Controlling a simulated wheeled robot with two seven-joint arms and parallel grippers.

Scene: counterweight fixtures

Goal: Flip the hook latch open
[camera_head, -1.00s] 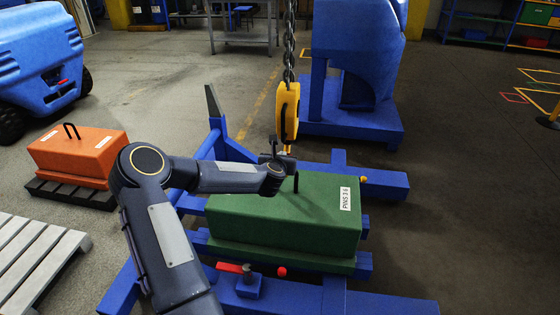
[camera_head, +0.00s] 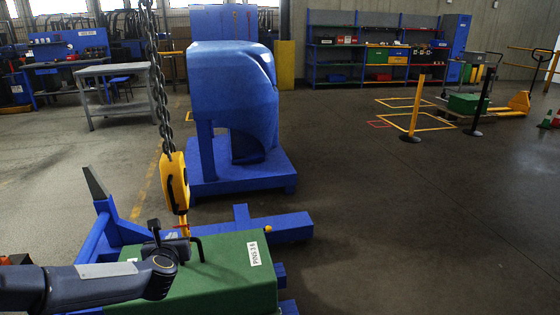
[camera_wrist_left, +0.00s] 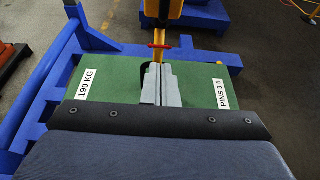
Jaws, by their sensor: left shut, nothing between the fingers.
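The yellow hook block (camera_head: 174,182) hangs from a chain, with its hook (camera_head: 184,224) at the lifting handle (camera_head: 198,246) of the green counterweight (camera_head: 228,272). A small red latch piece (camera_head: 180,226) sits on the hook. In the left wrist view the red latch (camera_wrist_left: 160,45) lies crosswise on the yellow hook stem, just beyond my fingertips. My left gripper (camera_head: 178,241) is shut and empty, close by the hook above the block. In the left wrist view its grey fingers (camera_wrist_left: 162,70) meet and partly hide the hook and handle. I cannot tell whether they touch the latch.
The green block stands on a blue frame (camera_head: 290,228) with an upright arm at left (camera_head: 96,184). A large blue machine (camera_head: 235,100) stands behind the hook. A grey table (camera_head: 115,90) is at the back left. The floor to the right is open.

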